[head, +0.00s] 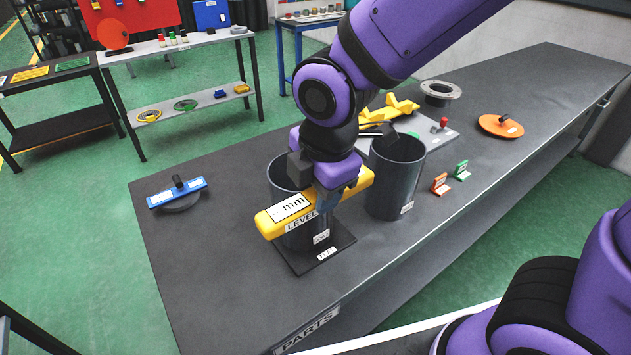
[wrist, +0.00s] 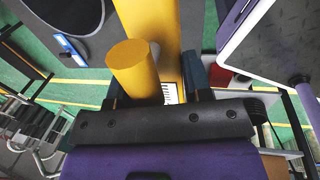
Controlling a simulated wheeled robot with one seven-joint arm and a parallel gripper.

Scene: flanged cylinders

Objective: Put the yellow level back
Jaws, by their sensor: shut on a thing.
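My gripper (head: 332,192) is shut on the yellow level (head: 272,226), a long bar with white labels reading "mm" and "LEVEL". The level is held roughly horizontal across the left dark cylinder (head: 288,180) and hides part of its mouth. I cannot tell whether the level touches the cylinder. This cylinder stands on a dark square plate (head: 335,243) on the bench. In the wrist view, the level (wrist: 180,48) runs up between the jaws, with a yellow round-ended part (wrist: 135,68) beside it. A yellow stepped piece (head: 392,107) lies on a grey board behind my arm.
A second dark cylinder (head: 392,180) stands just right of my gripper. Small orange (head: 439,184) and green (head: 461,170) tags, an orange disc (head: 500,125) and a grey flange (head: 440,92) lie farther right. The bench's front left is clear.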

